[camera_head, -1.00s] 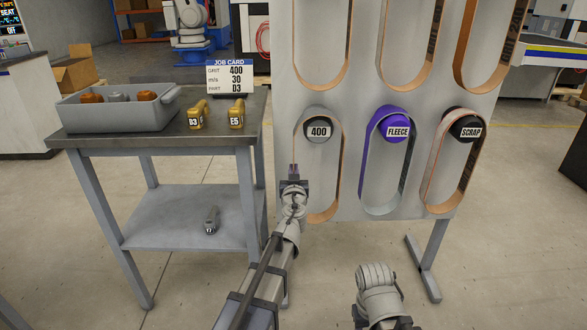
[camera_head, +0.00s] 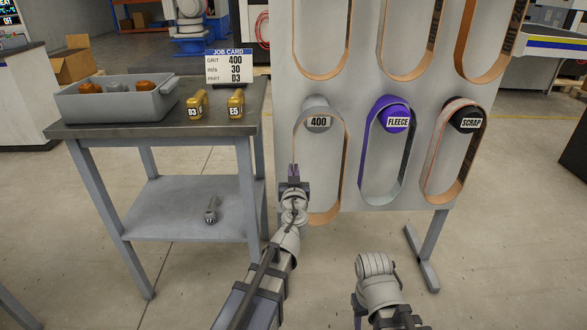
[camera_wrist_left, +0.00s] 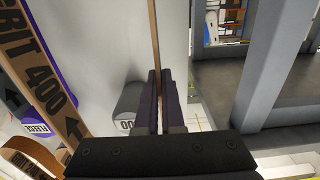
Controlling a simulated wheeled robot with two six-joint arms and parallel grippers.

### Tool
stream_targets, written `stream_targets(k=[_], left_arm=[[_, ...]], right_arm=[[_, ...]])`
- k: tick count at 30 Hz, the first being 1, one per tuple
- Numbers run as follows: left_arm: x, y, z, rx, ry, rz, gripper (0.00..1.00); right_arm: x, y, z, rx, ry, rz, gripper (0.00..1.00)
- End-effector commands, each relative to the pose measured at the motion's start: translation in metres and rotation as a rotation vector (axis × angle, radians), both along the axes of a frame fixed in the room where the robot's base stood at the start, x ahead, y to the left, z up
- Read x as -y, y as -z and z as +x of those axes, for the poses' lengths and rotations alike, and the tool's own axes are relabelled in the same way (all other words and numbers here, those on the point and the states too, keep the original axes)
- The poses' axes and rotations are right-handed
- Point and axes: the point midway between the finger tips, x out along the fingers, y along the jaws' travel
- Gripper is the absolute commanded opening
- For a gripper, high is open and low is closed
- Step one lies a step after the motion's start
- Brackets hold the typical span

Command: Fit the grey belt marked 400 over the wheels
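The belt marked 400 (camera_head: 345,165) hangs as a long upright loop from the grey peg labelled 400 (camera_head: 318,121) on the pale board. Its edge and inner face look tan. In the left wrist view its far strand (camera_wrist_left: 45,85) reads GRIT 400. My left gripper (camera_head: 293,172) is at the loop's left strand, below the peg. In the left wrist view its dark fingers (camera_wrist_left: 163,100) are close together on both sides of that strand, shut on it. The wheels are not in view. My right arm shows at the bottom, but its gripper is not in view.
A purple FLEECE belt (camera_head: 364,160) and a SCRAP belt (camera_head: 428,175) hang to the right.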

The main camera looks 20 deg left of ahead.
Motion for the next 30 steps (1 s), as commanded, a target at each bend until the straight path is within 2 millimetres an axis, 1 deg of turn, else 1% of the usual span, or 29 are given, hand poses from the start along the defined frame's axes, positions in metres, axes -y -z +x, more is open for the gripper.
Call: stream_targets(k=[1,13,25,30], left_arm=[[0.001,0.0,-0.005,0.0,0.0,0.0,0.0],[0.007,0.0,-0.026,0.0,0.0,0.0,0.0],[0.008,0.0,-0.028,0.0,0.0,0.0,0.0],[0.008,0.0,-0.036,0.0,0.0,0.0,0.0]], right_arm=[[0.0,0.0,0.0,0.0,0.0,0.0,0.5],[0.0,0.0,0.0,0.0,0.0,0.0,0.5],[0.0,0.0,0.0,0.0,0.0,0.0,0.5],[0.0,0.0,0.0,0.0,0.0,0.0,0.5]])
